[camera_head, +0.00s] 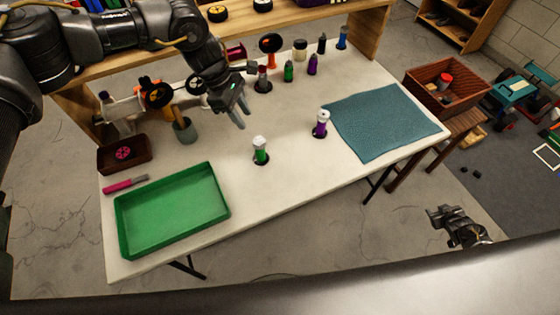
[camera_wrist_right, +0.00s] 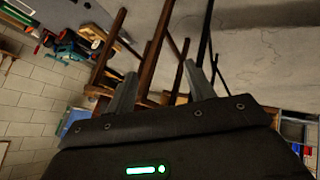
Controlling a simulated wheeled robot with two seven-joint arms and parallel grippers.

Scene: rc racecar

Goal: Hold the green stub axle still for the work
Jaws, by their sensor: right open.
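A green upright piece with a white top (camera_head: 260,150), which looks like the green stub axle, stands in a dark round holder in the middle of the table. A similar purple piece with a white top (camera_head: 321,122) stands to its right. A smaller green piece (camera_head: 288,71) stands in the back row. My left gripper (camera_head: 241,116) is above the table, behind and left of the front green piece. Its fingers look apart, with nothing between them. My right gripper (camera_head: 440,214) is open and empty, off the table's right side. It also shows open in the right wrist view (camera_wrist_right: 160,85).
A green tray (camera_head: 124,236) lies at the front left, with a pink-handled tool (camera_head: 125,184) behind it. A blue-grey mat (camera_head: 388,120) covers the table's right end. Several coloured pieces stand at the back. A wooden crate (camera_head: 445,82) stands on a stool to the right.

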